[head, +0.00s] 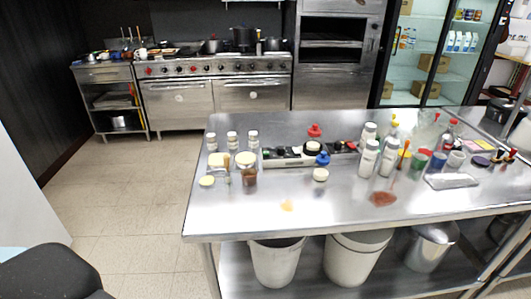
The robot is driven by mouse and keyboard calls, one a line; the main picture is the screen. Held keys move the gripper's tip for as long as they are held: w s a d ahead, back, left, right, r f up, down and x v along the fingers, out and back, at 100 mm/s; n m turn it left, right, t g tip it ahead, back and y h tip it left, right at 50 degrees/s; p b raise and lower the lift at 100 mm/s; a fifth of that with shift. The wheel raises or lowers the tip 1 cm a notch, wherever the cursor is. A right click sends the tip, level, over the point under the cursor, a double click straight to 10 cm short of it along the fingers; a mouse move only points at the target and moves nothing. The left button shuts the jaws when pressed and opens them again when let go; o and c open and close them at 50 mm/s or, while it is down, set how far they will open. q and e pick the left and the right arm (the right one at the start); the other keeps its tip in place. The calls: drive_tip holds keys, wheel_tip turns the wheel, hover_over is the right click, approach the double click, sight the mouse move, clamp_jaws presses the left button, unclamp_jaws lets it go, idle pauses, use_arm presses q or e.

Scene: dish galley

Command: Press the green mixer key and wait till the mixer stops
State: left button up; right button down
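A low black-and-white row of small devices or panels (290,155) lies across the middle of the steel table. It carries small coloured spots, but they are too small for me to tell a green mixer key. A round white-and-black piece (312,148) sits in this row, with a red-topped item (315,131) behind it and a blue-topped item (322,159) in front. I cannot tell which piece is the mixer or whether it is running. Neither of my grippers is in view.
The steel table (240,222) holds white bottles (368,158), small jars at left and cups at right. Its front left is mostly bare. White bins (275,262) stand beneath. A stove (215,90) and glass-door fridge (425,55) stand behind. Open floor (130,200) lies left.

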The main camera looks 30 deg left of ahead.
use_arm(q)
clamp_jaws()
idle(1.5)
